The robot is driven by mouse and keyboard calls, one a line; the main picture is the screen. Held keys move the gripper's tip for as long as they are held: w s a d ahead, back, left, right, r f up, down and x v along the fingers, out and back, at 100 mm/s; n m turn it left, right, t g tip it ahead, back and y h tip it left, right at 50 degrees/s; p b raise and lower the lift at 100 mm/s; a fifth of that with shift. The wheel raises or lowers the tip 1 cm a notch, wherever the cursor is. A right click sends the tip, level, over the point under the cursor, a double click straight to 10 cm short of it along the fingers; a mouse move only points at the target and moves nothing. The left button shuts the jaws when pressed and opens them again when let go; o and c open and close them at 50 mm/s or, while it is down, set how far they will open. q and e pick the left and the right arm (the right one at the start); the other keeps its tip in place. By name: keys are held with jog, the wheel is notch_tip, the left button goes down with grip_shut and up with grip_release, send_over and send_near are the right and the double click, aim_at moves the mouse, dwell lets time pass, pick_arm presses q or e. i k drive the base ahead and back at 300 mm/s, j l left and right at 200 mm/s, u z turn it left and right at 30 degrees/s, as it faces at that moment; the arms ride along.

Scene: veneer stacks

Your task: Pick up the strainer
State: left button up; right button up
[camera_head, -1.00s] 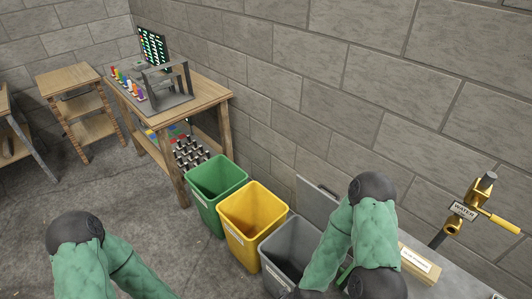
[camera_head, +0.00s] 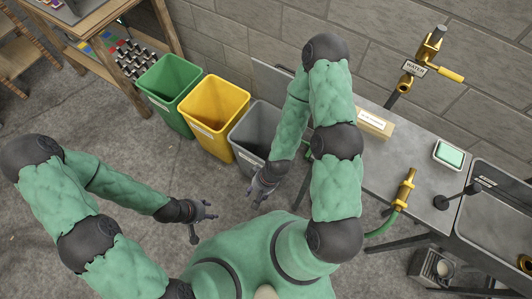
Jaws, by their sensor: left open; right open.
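I cannot make out a strainer for certain in the head view. My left gripper (camera_head: 210,210) is open and empty over the floor, left of my base. My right gripper (camera_head: 257,196) is open and empty, hanging just below the grey bin. Both are well apart from the metal counter (camera_head: 385,178) and the sink (camera_head: 500,225) at the right.
Green (camera_head: 165,98), yellow (camera_head: 214,118) and grey (camera_head: 250,138) bins stand along the wall. The counter carries a labelled wooden block (camera_head: 373,123), a green sponge in a dish (camera_head: 449,154) and a brass nozzle (camera_head: 405,188). A brass water tap (camera_head: 420,70) is above.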

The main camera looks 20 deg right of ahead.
aim_at(443, 268)
jog(key=z, duration=3.8)
